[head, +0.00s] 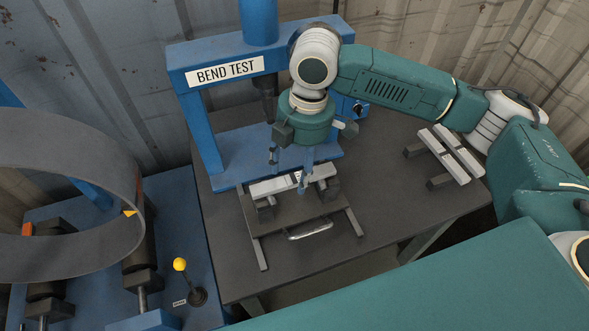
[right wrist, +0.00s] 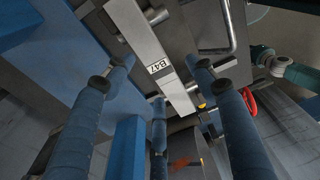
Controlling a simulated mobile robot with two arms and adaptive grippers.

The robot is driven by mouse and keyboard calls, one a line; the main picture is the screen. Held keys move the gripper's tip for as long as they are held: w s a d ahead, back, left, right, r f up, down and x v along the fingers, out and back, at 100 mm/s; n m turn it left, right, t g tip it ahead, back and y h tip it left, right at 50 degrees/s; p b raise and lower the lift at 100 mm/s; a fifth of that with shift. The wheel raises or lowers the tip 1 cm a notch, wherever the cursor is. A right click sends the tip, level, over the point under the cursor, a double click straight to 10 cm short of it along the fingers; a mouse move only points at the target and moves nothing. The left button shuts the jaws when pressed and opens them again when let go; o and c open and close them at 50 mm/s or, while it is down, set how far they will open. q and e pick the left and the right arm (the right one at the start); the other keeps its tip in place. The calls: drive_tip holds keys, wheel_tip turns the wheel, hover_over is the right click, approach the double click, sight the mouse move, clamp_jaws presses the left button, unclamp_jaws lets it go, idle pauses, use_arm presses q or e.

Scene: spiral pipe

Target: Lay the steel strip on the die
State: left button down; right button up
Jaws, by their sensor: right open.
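In the right wrist view the steel strip (right wrist: 150,52) shows a B47 label. My right gripper (head: 290,165) points down over the strip. In the right wrist view its blue fingers (right wrist: 158,78) are spread apart around the strip, open, with nothing clearly gripped. The fingers hide part of the strip in the head view. My left gripper is not in view.
The blue press frame (head: 193,135) with a BEND TEST sign stands behind the die. More pale strips (head: 440,153) lie on dark rests at the table's right. A large steel ring (head: 125,170) and a yellow-knobbed lever (head: 180,265) are at left. The front right table (head: 390,225) is clear.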

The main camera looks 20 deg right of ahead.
wheel_tip(320, 180, up, 11)
drive_tip(key=d, duration=0.1)
drive_tip(key=shift+d+f, duration=0.1)
idle(0.5)
